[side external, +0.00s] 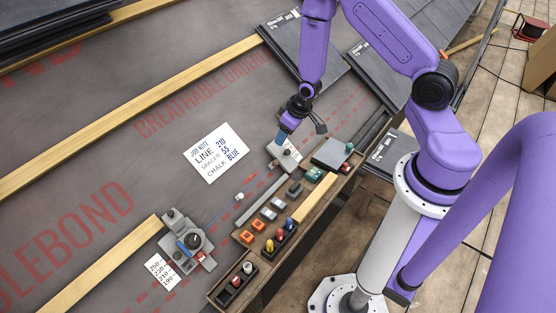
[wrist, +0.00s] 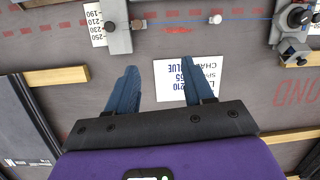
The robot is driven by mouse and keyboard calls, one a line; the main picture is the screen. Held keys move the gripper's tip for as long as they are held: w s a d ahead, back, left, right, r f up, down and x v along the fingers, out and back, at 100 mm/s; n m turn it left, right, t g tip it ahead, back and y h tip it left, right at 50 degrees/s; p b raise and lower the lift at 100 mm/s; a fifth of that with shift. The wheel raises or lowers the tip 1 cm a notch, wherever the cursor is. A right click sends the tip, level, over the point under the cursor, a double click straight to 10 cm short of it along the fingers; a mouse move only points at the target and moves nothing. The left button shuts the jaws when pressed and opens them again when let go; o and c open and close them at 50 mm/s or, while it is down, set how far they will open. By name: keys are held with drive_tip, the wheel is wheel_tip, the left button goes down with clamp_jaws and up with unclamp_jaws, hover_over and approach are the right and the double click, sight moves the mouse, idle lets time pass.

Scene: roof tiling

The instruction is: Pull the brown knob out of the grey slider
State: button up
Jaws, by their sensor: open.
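A grey slider (side external: 287,163) sits on the roof underlay near the right end of the tool strip in the side view. In the wrist view the grey slider (wrist: 117,38) is at the top, left of centre, beside a printed scale. A small dark knob (wrist: 137,24) shows on its right side; its brown colour is hard to make out. My gripper (side external: 283,138) is just above and behind the slider in the side view. In the wrist view its two blue fingers (wrist: 159,66) are apart with nothing between them, and the knob lies beyond their tips.
A second grey device with a round dark knob (side external: 194,241) stands at lower left. A white note (side external: 215,152) lies between the devices. A wooden tray (side external: 299,212) holds blocks and coloured pegs. Dark tiles (side external: 300,45) are stacked behind my arm. Timber battens (side external: 125,120) cross the underlay.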

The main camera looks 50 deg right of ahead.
drive_tip(key=m, duration=0.1)
approach(277, 162)
drive_tip(key=x, duration=0.8)
idle(0.4)
drive_tip(key=shift+f, duration=0.1)
drive_tip(key=shift+c, duration=0.3)
